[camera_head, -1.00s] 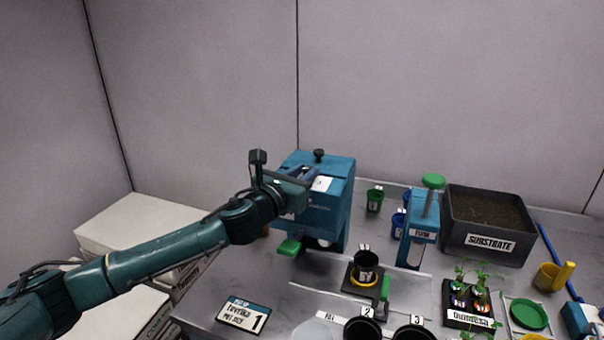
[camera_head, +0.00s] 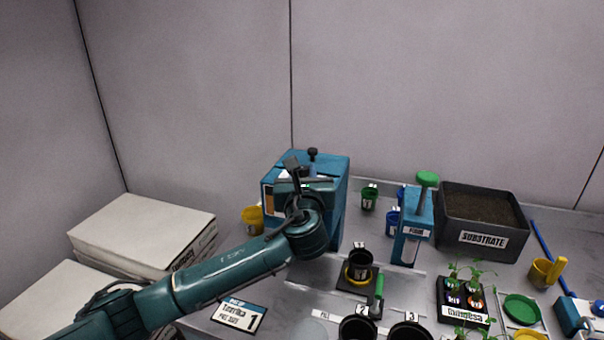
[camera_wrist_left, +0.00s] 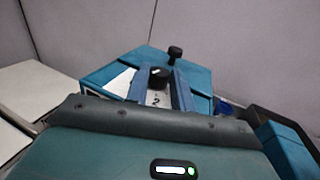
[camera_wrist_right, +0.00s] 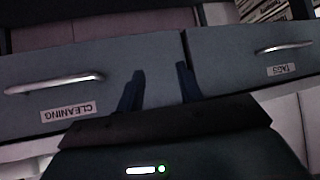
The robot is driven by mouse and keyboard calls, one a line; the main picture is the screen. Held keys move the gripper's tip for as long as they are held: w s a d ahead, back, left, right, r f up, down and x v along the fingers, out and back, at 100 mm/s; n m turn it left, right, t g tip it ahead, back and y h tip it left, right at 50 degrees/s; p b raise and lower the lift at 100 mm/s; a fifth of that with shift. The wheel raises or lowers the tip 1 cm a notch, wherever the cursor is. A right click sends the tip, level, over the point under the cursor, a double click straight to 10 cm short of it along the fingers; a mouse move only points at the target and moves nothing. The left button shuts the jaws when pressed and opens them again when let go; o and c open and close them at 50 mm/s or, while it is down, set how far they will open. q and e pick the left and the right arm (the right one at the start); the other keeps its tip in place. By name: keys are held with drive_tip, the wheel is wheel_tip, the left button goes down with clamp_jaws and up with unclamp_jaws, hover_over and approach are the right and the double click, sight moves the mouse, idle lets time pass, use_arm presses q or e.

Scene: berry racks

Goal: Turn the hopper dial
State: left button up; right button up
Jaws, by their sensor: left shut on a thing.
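The hopper (camera_head: 335,200) is a blue box at the back of the bench with a black knob (camera_head: 313,154) on its lid. Its black dial (camera_wrist_left: 158,76) sits on the front face above a white label in the left wrist view. My left gripper (camera_wrist_left: 161,79) has a finger on each side of the dial and is shut on it. In the head view my left gripper and wrist cover the dial and much of the hopper's front. My right gripper (camera_wrist_right: 160,78) is open and empty in front of grey drawers.
A pot marked 1 (camera_head: 360,258) stands right of my left wrist. Beyond it are a blue press (camera_head: 413,240) with a green top and a substrate bin (camera_head: 485,253). A yellow cup (camera_head: 252,219) is left of the hopper. The right wrist view shows a CLEANING drawer (camera_wrist_right: 40,110).

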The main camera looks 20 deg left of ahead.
idle(0.3)
use_arm(q)
drive_tip(key=o, duration=1)
drive_tip(key=b+v, duration=0.2)
drive_tip(key=v, duration=1.1)
use_arm(e)
drive_tip(key=shift+a+f, duration=0.15)
drive_tip(key=shift+f, duration=0.15)
use_arm(q)
drive_tip(key=shift+s, duration=0.1)
